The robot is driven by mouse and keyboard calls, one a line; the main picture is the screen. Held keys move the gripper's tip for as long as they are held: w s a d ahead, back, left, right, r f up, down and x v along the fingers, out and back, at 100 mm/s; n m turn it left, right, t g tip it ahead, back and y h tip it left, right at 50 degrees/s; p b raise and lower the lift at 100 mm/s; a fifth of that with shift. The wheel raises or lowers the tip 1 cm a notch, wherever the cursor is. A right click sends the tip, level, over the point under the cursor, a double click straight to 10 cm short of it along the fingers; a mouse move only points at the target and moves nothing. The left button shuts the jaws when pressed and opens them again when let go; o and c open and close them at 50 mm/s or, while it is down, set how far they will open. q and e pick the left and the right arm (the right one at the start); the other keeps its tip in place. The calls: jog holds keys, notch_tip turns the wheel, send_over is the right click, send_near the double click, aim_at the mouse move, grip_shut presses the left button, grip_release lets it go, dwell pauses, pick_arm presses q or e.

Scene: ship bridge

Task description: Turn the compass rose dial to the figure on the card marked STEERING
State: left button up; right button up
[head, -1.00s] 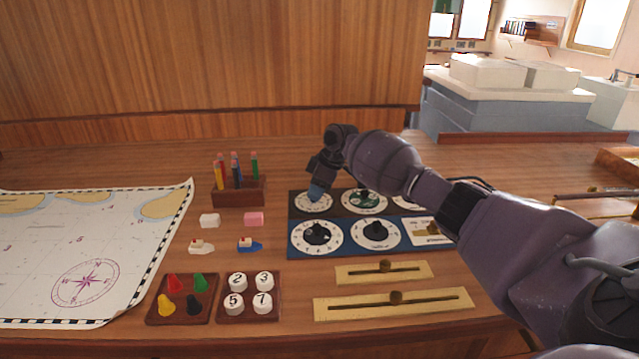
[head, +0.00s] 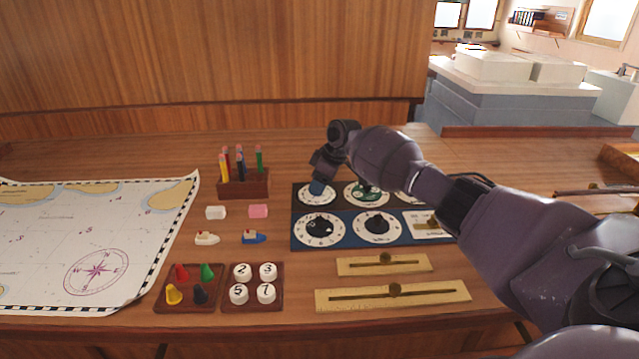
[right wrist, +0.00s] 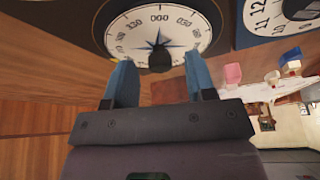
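The compass rose dial (head: 304,200) is a white disc at the far left of the dark back panel. The right wrist view shows its figures and blue star (right wrist: 184,34), with a black knob (right wrist: 160,58) at its centre. My right gripper (head: 317,188) is over this dial and hides part of it. In the right wrist view its two blue fingers (right wrist: 158,68) are apart, one on each side of the knob, with gaps visible. Contact cannot be told. No card lettering reading STEERING is legible. My left gripper is out of view.
A blue panel (head: 348,241) with two black-knobbed dials lies in front, with a pale plate (head: 424,229) partly behind my arm. Two slider plates (head: 383,265) are nearer. A pen rack (head: 243,184), small blocks, toy boats, peg trays and a chart (head: 60,245) lie left.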

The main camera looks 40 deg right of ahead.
jog(key=shift+r, duration=0.1)
jog(key=p+v, duration=0.1)
jog(key=v, duration=0.9)
jog(key=shift+r, duration=0.25)
jog(key=shift+s, duration=0.1)
